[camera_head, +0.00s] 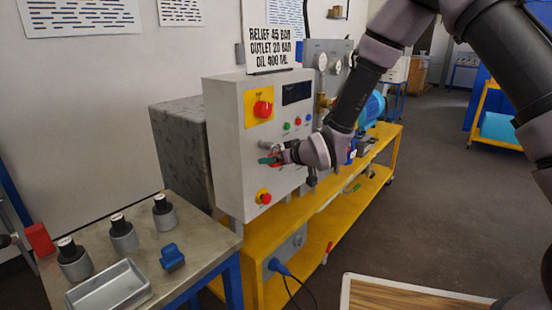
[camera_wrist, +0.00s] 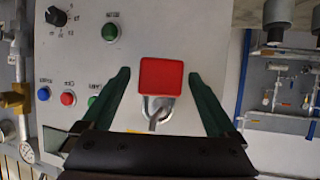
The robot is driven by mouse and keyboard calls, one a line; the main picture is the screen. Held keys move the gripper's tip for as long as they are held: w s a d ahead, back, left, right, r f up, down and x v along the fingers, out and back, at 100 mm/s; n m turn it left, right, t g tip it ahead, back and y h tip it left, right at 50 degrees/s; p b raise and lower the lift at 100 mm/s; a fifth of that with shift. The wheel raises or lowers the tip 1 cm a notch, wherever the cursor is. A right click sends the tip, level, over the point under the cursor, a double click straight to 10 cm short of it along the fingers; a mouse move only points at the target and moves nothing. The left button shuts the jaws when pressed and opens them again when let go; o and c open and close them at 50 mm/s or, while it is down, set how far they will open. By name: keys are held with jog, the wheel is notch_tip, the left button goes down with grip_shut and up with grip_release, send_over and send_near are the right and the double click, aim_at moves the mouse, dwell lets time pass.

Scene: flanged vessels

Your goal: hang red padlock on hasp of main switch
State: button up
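The red padlock (camera_wrist: 161,76) is between the fingers of my gripper (camera_wrist: 157,75) in the wrist view, with a gap to each green finger. Its grey shackle (camera_wrist: 154,118) passes at a small metal plate (camera_wrist: 168,103), which looks like a hasp; the shackle's far end is hidden, so whether it passes through the plate cannot be told. My gripper (camera_head: 269,160) is open in front of the grey control cabinet (camera_head: 226,135) in the head view and mostly hides the padlock there. A red knob on a yellow plate (camera_head: 262,108) sits above it.
A small red-on-yellow button (camera_head: 263,197) sits below my gripper. Open floor lies to the right.

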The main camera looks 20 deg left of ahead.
jog(key=v, duration=1)
jog(key=w+d+r+m+h, duration=0.1)
jog(key=d+r+m+h, duration=0.1)
jog(key=d+r, duration=0.45)
jog(key=w+d+r+m+t+h, duration=0.1)
jog(key=w+d+r+m+h, duration=0.2)
jog(key=d, duration=0.7)
jog(key=d+r+m+h, duration=0.1)
jog(key=d+r+m, duration=0.1)
jog(key=d+r, duration=0.5)
jog(key=s+d+r+m+h, duration=0.1)
jog(key=s+d+r+m, duration=0.2)
jog(key=s+d, duration=0.5)
jog(key=s+d+r+m+g+h, duration=0.1)
jog(key=s+d+r+m, duration=0.3)
jog(key=s+d, duration=0.5)
jog(key=shift+s+m+g, duration=0.3)
jog(key=shift+s+m, duration=0.1)
jog(key=shift+s, duration=0.1)
jog(key=shift+d, duration=0.1)
